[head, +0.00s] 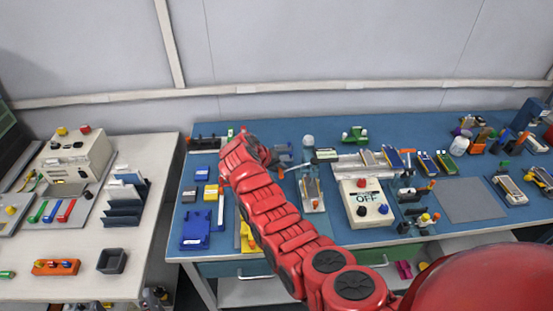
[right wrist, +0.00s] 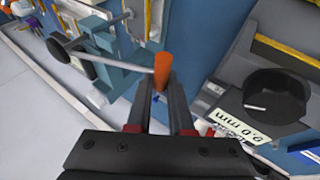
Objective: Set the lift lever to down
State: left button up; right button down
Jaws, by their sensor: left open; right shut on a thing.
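A thin pale lever rod (right wrist: 128,66) with an orange end grip (right wrist: 161,67) shows in the right wrist view, on a blue-grey metal stand (right wrist: 120,82). A round black knob (right wrist: 57,47) is at the rod's other end. My right gripper (right wrist: 161,90) is shut on the orange grip, one dark finger on each side. In the head view my red right arm reaches across to the back left of the blue bench, and its hand hides most of the gripper. A small orange tip (head: 281,173) shows beside it. My left gripper is in neither view.
A black dial (right wrist: 273,95) with a millimetre label stands right of the gripper in the wrist view. On the blue bench (head: 345,236), a white box marked OFF (head: 365,215) stands right of my arm. Blue trays (head: 195,230) lie left of it. A grey mat (head: 470,200) is clear.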

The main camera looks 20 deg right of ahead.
jog(key=shift+f, duration=0.1)
dwell(0.3)
jog(key=c, duration=0.8)
grip_release()
jog(key=v, duration=1.7)
jog(key=shift+a+p, duration=0.25)
jog(key=shift+p, duration=0.15)
